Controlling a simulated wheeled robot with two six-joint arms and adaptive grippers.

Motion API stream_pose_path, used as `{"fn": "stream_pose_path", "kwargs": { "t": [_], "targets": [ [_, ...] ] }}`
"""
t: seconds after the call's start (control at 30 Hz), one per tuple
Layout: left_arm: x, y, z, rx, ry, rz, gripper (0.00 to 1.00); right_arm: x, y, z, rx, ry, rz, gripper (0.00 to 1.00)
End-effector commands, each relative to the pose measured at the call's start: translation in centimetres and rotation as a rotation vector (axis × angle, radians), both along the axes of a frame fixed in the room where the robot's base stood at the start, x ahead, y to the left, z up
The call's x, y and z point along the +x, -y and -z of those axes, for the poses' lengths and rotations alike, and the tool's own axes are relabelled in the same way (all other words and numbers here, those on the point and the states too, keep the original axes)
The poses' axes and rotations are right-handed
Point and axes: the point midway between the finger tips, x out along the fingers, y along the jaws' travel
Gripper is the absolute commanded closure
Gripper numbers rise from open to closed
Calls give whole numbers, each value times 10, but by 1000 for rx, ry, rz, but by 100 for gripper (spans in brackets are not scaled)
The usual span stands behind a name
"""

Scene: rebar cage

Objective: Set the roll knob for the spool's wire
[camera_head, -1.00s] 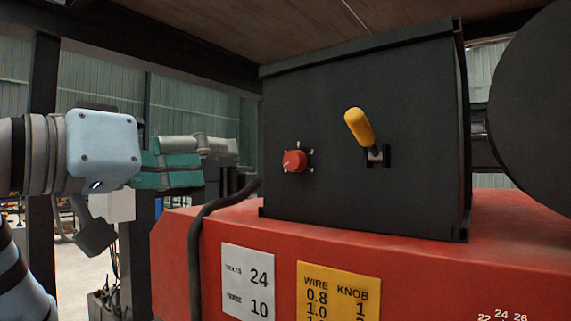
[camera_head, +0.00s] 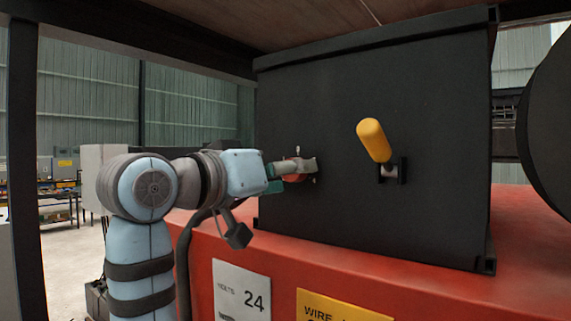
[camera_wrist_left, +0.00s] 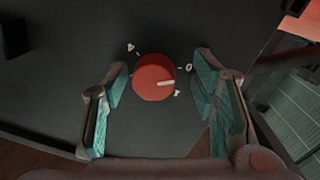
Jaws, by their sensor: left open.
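The red roll knob (camera_wrist_left: 153,77) sits on the dark front panel of the box. In the left wrist view it has a white pointer line and several white marks around it, too small to read surely. My left gripper (camera_wrist_left: 162,80) is open, with its teal-padded fingers on either side of the knob and gaps showing. In the head view the left gripper (camera_head: 303,172) covers most of the knob (camera_head: 296,178). A yellow card (camera_head: 340,306) headed "WIRE" is cut off at the bottom edge. The spool may be the dark disc (camera_head: 552,125) at the right. My right gripper is not in view.
A yellow-handled lever (camera_head: 374,140) sticks out of the black box (camera_head: 430,85), right of the knob. The box stands on a red base (camera_head: 520,235) with a white "24" card (camera_head: 241,289). A dark cable (camera_head: 183,265) runs down beside my left arm.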

Motion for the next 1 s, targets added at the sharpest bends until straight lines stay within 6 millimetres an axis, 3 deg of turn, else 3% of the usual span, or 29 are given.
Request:
{"fn": "stream_pose_path", "kwargs": {
  "t": [0.2, 0.5, 1.0],
  "targets": [
    [1, 1, 1, 0, 0, 1, 48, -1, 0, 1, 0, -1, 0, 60],
    [0, 1, 1, 0, 0, 2, 96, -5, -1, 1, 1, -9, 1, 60],
    [1, 1, 1, 83, 61, 1, 96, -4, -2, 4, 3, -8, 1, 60]
  ]
}}
